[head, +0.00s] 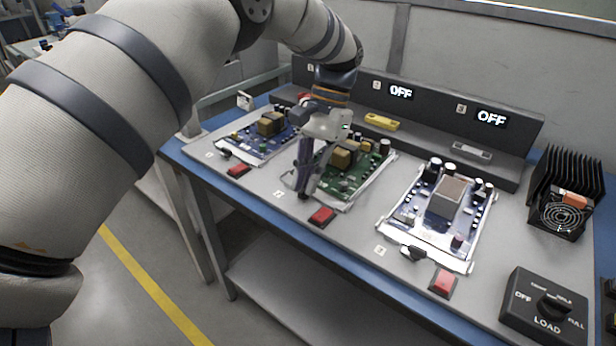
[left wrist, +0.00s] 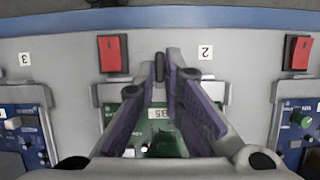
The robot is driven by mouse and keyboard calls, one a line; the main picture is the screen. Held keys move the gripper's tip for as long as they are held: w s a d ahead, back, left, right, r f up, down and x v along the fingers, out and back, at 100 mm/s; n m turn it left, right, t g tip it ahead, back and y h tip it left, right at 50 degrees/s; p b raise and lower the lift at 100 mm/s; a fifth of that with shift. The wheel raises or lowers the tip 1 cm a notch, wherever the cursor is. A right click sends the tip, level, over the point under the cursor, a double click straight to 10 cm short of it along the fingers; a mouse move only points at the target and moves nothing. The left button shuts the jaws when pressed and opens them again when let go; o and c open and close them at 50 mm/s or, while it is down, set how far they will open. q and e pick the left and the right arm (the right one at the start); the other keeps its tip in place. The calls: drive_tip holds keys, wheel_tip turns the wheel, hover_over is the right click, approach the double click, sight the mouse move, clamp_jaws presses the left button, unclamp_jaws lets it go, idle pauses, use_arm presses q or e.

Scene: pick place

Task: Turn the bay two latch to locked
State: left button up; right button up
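The bay two latch, a small dark handle (left wrist: 159,67), shows in the left wrist view between the number 2 label (left wrist: 205,52) and a red switch (left wrist: 113,53). It points straight out from the front edge of the bay two tray. My left gripper (head: 303,190) reaches down to it from above in the head view, and its fingers hide most of the latch there. In the left wrist view the fingertips (left wrist: 166,66) are close together, one on each side of the handle. The green board (head: 352,173) lies in bay two. My right gripper is not in view.
Bay one holds a blue board (head: 262,135); bay three holds another board (head: 445,205) with its own black latch (head: 413,253). Red switches (head: 321,217) line the front. A black heatsink (head: 565,190) and a load box (head: 545,305) stand at right.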

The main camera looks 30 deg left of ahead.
use_arm(q)
drive_tip(key=o, duration=0.3)
drive_tip(key=v, duration=0.7)
drive_tip(key=shift+r, duration=0.2)
drive_tip(key=shift+w, duration=0.1)
